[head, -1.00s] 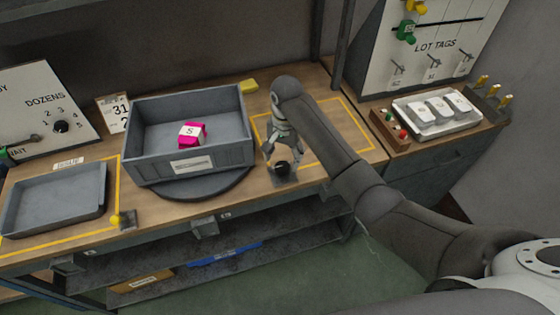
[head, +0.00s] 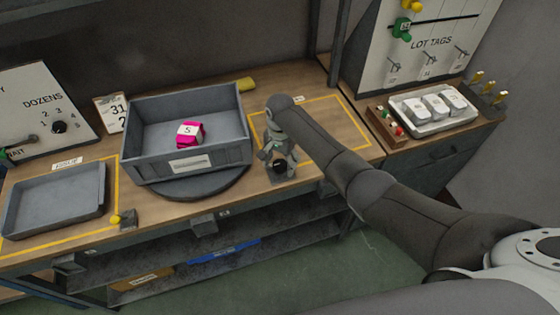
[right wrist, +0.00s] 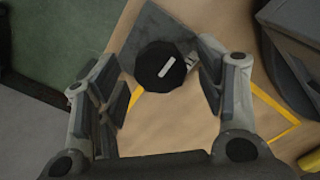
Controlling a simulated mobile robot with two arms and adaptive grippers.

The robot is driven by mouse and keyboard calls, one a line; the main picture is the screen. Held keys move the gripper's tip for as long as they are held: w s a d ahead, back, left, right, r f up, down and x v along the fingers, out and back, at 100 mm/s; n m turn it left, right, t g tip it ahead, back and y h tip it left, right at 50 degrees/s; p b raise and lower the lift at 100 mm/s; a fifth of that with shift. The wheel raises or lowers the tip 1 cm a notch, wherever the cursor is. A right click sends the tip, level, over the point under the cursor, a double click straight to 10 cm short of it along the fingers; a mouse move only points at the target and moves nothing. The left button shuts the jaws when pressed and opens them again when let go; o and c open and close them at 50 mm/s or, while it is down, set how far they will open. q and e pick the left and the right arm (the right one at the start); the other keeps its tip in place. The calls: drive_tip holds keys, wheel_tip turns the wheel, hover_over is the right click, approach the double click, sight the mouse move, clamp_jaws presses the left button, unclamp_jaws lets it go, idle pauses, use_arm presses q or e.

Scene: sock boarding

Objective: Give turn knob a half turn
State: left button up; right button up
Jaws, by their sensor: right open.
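The turn knob (head: 279,166) is a black knob on a grey plate at the bench's front edge, right of the grey bin. In the right wrist view the knob (right wrist: 160,66) shows as a black disc with a white mark on its top, on its dark plate (right wrist: 203,47). My right gripper (head: 278,160) is over the knob. In the right wrist view its fingers (right wrist: 165,85) are open, one on each side of the knob, with a gap on both sides. My left gripper is not in view.
The grey bin (head: 245,150) on a round dark turntable (head: 190,187) holds a pink bundle tagged S (head: 189,134). A grey tray (head: 60,200) lies at left. A yellow-taped area (head: 345,120) and a white tray (head: 430,122) lie right. A dial panel (head: 38,105) stands at far left.

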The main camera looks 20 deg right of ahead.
drive_tip(key=shift+f, duration=0.2)
drive_tip(key=shift+c, duration=0.3)
drive_tip(key=c, duration=1)
